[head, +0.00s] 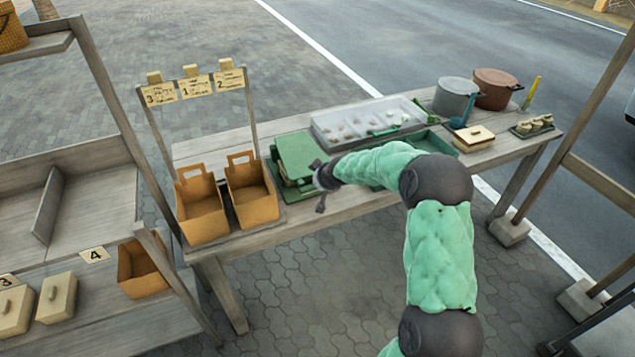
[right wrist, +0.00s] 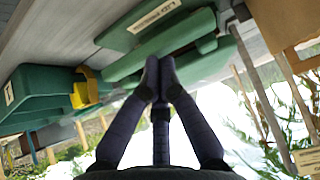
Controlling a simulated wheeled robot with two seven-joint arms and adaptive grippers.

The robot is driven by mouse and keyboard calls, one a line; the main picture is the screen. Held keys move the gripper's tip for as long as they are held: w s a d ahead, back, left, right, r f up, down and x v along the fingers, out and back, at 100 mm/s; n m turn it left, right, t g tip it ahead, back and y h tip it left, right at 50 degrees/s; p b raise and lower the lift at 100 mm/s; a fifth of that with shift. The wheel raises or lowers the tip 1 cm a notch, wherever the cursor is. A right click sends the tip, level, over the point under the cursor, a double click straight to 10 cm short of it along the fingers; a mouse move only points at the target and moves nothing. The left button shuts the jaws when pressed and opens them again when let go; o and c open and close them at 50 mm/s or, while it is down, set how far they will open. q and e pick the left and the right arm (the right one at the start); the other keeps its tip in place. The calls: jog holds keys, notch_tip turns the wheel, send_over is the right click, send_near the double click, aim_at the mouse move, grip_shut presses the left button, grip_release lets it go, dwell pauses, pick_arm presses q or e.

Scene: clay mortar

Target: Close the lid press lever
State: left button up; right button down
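The lid press (head: 301,156) is a green stacked device on the table, just right of the orange bins. In the right wrist view its labelled green body (right wrist: 160,27) and a second green bar below it in the picture fill the upper middle. I cannot tell for sure which part is the lever. My right gripper (head: 322,190) is at the press's front right edge. In the right wrist view its dark fingertips (right wrist: 158,72) meet, overlapping the lower green bar in the picture; contact is unclear and nothing shows held. My left gripper is not in view.
Two orange bins (head: 202,207) stand left of the press. A grey pot (head: 455,96) and a brown pot (head: 496,88) stand at the right. A green box with a yellow part (right wrist: 45,95) shows in the wrist view.

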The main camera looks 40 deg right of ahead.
jog(key=shift+s+a+f, duration=0.2)
jog(key=shift+s+f, duration=0.1)
jog(key=shift+f, duration=0.45)
notch_tip(320, 180, up, 6)
jog(key=p, duration=0.3)
jog(key=s+a+f+b, duration=0.1)
jog(key=s+f, duration=0.3)
jog(key=s, duration=0.4)
jog(key=shift+s+a, duration=0.35)
jog(key=shift+a, duration=0.05)
